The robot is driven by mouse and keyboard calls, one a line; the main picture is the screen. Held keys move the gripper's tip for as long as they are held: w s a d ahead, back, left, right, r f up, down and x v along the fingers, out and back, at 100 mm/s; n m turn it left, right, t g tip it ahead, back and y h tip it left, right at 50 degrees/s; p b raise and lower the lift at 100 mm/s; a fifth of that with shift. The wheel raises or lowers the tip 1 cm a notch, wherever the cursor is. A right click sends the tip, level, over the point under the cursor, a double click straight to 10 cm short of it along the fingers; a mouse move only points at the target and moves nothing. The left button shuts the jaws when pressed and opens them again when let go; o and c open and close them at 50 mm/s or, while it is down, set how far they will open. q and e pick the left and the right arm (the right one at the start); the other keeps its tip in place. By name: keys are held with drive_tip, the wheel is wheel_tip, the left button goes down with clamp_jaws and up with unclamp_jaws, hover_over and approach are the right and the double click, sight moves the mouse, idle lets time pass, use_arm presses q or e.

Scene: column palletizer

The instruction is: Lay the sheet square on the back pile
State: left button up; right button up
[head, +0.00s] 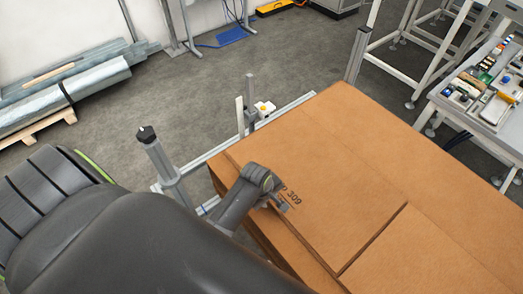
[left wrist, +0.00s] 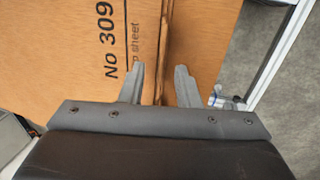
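The brown cardboard sheet (head: 325,215), printed with "309", lies at the near left on the brown pile (head: 400,135). The print "No 309" shows on the sheet in the left wrist view (left wrist: 75,50). My left gripper (head: 281,202) is at the sheet's left edge, beside the print. In the left wrist view its two fingers (left wrist: 160,70) stand apart, one on each side of the board edges. I cannot tell whether they touch the sheet. My left arm hides the near part of the pile. My right gripper is not in view.
Metal posts (head: 162,165) and rails (head: 285,110) stand along the pile's left and far sides. A bench (head: 490,100) with small parts is at the right. Wrapped bars (head: 75,90) lie at the left.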

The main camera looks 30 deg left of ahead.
use_arm(q)
drive_tip(key=v, duration=1.4)
drive_tip(key=shift+r+b, duration=0.25)
drive_tip(key=shift+b, duration=0.1)
drive_tip(key=shift+s, duration=0.25)
